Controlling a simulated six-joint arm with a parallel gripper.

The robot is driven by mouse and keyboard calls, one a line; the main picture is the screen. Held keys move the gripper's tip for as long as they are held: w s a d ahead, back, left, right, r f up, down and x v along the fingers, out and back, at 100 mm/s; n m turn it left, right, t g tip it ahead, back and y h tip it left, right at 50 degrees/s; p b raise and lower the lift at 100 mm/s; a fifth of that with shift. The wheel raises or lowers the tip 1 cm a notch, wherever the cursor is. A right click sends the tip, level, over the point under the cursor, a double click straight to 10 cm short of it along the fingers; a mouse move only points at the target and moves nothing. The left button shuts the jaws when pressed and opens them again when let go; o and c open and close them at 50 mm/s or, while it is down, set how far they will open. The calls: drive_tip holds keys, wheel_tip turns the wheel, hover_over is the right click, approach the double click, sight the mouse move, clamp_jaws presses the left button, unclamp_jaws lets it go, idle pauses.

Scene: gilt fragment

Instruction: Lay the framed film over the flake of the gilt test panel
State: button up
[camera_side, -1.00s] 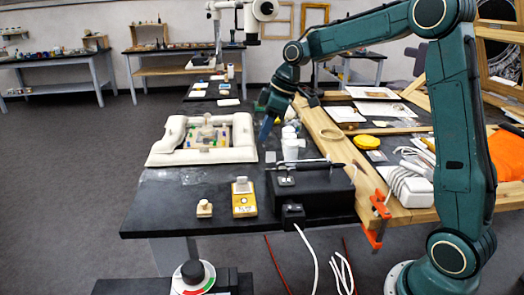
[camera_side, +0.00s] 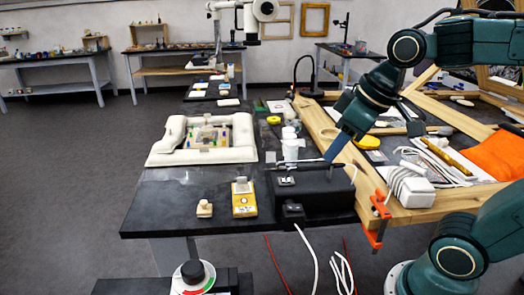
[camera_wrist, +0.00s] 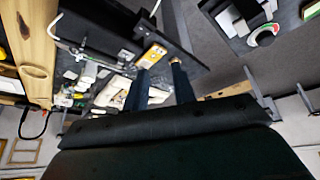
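The gilt test panel (camera_side: 207,140) lies inside a white padded cradle (camera_side: 160,153) at the left of the black table. Small coloured pieces stand around the panel; its flake is too small to make out. A small pale square (camera_side: 270,157) lies right of the cradle; I cannot tell whether it is the framed film. My gripper (camera_side: 330,158) hangs tilted above the rear of the black box, right of the white cups and well apart from the panel. In the wrist view, my gripper's two fingers (camera_wrist: 158,65) are spread, with nothing visible held between them.
A black box (camera_side: 312,193) with a handle stands at the table's front. A yellow device (camera_side: 244,199) and a small wooden block (camera_side: 204,209) stand left of it. White cups (camera_side: 290,147) stand behind. A wooden beam (camera_side: 325,130) with an orange clamp (camera_side: 376,220) lies right.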

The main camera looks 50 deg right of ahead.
drive_tip(key=s+f+m, duration=0.1)
drive_tip(key=s+f, duration=0.1)
drive_tip(key=s, duration=0.4)
drive_tip(key=shift+s+f+m+t, duration=0.25)
drive_tip(key=shift+s+m+t, duration=0.05)
drive_tip(key=shift+m, duration=0.1)
